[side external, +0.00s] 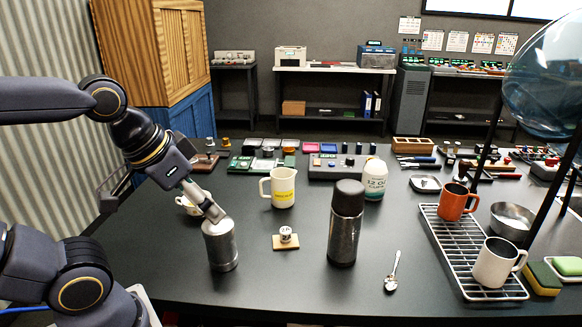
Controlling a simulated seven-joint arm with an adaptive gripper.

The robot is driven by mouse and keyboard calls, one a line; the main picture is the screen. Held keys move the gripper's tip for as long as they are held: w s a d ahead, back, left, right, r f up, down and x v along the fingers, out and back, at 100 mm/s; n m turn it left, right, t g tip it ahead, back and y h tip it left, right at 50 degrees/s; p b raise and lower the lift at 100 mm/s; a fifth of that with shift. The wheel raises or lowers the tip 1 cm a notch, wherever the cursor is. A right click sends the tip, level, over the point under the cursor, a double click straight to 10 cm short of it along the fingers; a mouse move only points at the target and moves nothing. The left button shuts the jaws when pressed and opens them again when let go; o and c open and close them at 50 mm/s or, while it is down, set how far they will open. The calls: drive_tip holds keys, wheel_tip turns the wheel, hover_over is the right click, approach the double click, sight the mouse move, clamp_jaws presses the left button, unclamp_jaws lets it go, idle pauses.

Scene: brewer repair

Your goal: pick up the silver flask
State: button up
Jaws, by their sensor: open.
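A plain silver cylindrical flask (221,247) stands upright on the dark table at the left front. My gripper (212,212) is open, pointing down and to the right, with its fingers at the flask's top. The fingers overlap the flask's upper rim in this view, and I cannot tell whether they touch it or straddle it. The gripper hides part of the flask's top. A taller, dark grey speckled flask with a black cap (344,225) stands upright to the right, apart from the gripper.
A small block on a wooden base (286,240) sits between the flasks. A yellow-banded mug (281,187) and a partly hidden cup (192,202) stand behind. A spoon (393,272) and a wire rack with mugs (455,262) lie right. The front table area is clear.

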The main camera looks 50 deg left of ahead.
drive_tip(key=o, duration=0.3)
wheel_tip(320, 180, up, 9)
drive_tip(key=m+h, duration=0.1)
drive_tip(key=m, duration=0.2)
hover_over(347, 186)
drive_tip(key=s+a, duration=0.2)
drive_tip(key=s, duration=0.3)
drive_tip(key=shift+g, duration=0.7)
drive_tip(key=x, duration=1.3)
drive_tip(key=shift+s+d, duration=0.1)
drive_tip(key=shift+d, duration=0.25)
drive_tip(key=shift+x, duration=3.1)
